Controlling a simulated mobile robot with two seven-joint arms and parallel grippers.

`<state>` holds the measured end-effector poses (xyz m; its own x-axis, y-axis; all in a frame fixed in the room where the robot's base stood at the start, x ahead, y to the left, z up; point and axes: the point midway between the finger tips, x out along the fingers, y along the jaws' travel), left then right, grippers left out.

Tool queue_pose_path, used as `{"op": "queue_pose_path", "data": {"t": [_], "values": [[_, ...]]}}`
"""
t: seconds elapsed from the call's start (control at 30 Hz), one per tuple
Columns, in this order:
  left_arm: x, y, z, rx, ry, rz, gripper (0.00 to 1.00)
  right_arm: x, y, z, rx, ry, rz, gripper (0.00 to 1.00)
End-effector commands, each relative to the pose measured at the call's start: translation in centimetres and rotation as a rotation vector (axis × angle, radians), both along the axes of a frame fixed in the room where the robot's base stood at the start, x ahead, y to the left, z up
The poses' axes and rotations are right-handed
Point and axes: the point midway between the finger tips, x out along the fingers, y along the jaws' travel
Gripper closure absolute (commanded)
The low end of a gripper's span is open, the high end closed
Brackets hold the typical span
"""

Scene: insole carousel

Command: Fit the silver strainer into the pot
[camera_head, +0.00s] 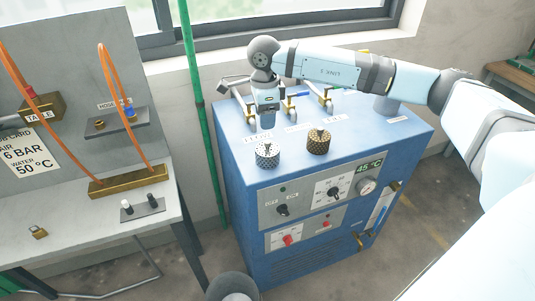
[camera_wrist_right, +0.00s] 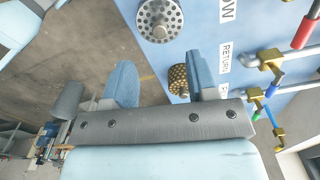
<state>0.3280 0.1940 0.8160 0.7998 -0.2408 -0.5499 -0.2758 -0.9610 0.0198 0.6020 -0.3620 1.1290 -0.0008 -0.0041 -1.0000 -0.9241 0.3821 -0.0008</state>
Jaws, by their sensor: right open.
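The silver strainer (camera_head: 267,156) is a perforated cylinder with a knob, standing at the left front of the blue cabinet's top. It also shows in the right wrist view (camera_wrist_right: 172,24), outside the fingers. My right gripper (camera_head: 267,121) points down behind it, above the cabinet top. In the right wrist view my right gripper (camera_wrist_right: 160,62) is open, with nothing between its fingers. My left gripper is out of view.
A brass perforated strainer (camera_head: 318,141) stands right of the silver one and shows in the right wrist view (camera_wrist_right: 178,76). Brass valves (camera_head: 326,98) line the back of the blue cabinet (camera_head: 235,160). A grey bench (camera_head: 90,225) stands at left beside a green pipe (camera_head: 203,130).

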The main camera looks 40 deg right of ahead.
Motion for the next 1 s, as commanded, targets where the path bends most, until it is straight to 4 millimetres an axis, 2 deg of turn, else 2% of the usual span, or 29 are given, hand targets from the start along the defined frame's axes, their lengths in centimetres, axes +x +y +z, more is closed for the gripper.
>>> {"op": "queue_pose_path", "data": {"t": [0.1, 0.43, 0.7, 0.97, 1.0], "values": [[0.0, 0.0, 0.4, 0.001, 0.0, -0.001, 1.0, -0.1, 0.0, -2.1, 0.001, 0.003, 0.0, 0.47], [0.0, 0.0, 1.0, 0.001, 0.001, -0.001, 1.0, -0.2, -0.2, -5.0, 0.002, 0.002, 0.0, 0.47], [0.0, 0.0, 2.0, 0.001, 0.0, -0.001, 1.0, -0.4, -0.6, -8.7, 0.004, 0.001, 0.0, 0.47], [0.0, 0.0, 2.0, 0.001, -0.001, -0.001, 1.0, -0.4, -0.6, -9.2, 0.004, -0.001, 0.001, 0.47], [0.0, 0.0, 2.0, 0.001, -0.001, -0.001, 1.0, -0.4, -0.6, -9.2, 0.004, -0.001, 0.001, 0.5]]}}
